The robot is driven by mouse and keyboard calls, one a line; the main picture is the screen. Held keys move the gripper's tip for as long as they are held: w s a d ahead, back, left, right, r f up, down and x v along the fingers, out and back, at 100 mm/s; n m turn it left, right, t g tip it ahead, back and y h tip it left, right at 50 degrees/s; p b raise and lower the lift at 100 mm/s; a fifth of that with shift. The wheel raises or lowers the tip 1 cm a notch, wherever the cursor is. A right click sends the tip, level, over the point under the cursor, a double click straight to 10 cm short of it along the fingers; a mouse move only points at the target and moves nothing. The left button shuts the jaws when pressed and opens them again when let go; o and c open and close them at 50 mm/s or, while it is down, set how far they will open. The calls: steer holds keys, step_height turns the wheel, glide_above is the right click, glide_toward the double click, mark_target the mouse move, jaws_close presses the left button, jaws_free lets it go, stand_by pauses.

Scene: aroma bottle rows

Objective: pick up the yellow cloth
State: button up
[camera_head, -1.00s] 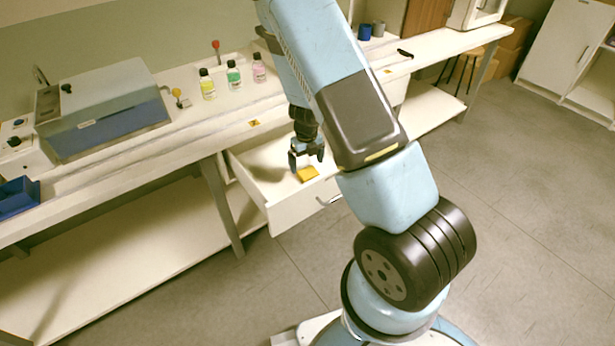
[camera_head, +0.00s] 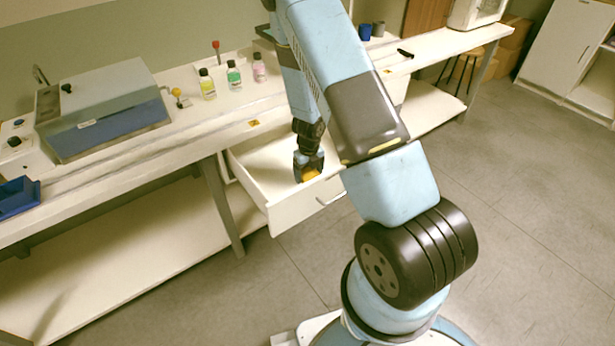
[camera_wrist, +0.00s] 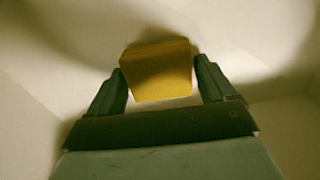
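The yellow cloth (camera_head: 310,175) lies in the open white drawer (camera_head: 262,170), near its front right part. In the wrist view the cloth (camera_wrist: 158,72) is a folded yellow block between the two dark fingers of my gripper (camera_wrist: 160,80). The fingers are apart, one on each side of the cloth, with a small gap at the right finger; the left finger is very close to the cloth's edge. In the head view my gripper (camera_head: 309,172) is down in the drawer and covers part of the cloth.
The drawer walls stand around my gripper. On the bench (camera_head: 200,130) above are three small bottles, yellow (camera_head: 207,83), green (camera_head: 234,74) and pink (camera_head: 259,67). A grey and blue machine (camera_head: 100,110) stands at left. A blue tray (camera_head: 18,196) lies at the far left.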

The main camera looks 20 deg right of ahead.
mark_target(309, 172)
steer(key=c, duration=0.6)
step_height(309, 172, up, 10)
steer(key=shift+r, duration=0.1)
stand_by(0.4)
